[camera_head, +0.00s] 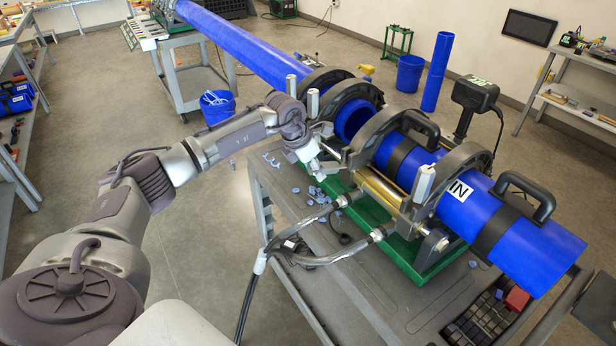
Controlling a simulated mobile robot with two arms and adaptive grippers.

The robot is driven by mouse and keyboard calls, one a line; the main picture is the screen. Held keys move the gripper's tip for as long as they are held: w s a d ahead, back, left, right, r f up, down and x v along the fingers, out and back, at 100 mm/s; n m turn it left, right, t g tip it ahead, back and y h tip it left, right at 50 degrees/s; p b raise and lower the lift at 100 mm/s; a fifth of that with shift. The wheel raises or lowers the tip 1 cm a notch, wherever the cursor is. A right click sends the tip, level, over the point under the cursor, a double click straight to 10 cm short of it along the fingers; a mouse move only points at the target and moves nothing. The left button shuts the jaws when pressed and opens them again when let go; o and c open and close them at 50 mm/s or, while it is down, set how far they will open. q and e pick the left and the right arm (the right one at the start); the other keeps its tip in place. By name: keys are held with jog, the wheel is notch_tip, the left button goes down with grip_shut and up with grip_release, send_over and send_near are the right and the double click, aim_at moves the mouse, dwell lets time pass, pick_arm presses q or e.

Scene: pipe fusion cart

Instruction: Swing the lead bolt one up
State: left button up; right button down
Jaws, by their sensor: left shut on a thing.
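The fusion machine has dark ring clamps around blue pipe. Light grey capped bolts stand at the clamps: one bolt (313,102) and another bolt (291,86) by the far clamp (340,101), and a third bolt (424,183) at the near clamp (462,183). My left gripper (330,160) reaches in from the left, low beside the gap between the clamps. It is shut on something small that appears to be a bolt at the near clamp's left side. The fingers mostly hide it, so its angle cannot be told. My right gripper is not in view.
Hydraulic hoses (318,258) curve up close below my left gripper. Blue shavings lie on the grey cart top (335,270). A near blue pipe (520,240) with black handles fills the right. A blue bucket (218,106) stands on the floor behind my arm.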

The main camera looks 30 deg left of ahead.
aim_at(321, 163)
pick_arm(q)
jog(key=shift+w+r, duration=0.1)
jog(key=shift+r, duration=0.1)
jog(key=shift+w+d+r+p, duration=0.15)
jog(key=shift+w+r+p, duration=0.1)
jog(key=shift+r, duration=0.25)
jog(key=shift+w+d+r+p, duration=0.1)
jog(key=shift+w+r+p, duration=0.15)
jog(key=shift+r, duration=0.4)
jog(key=shift+w+d+r+p, duration=0.25)
jog(key=shift+w+r+p, duration=0.15)
jog(key=shift+w+r, duration=0.4)
jog(key=shift+d+r, duration=0.1)
jog(key=shift+r, duration=0.1)
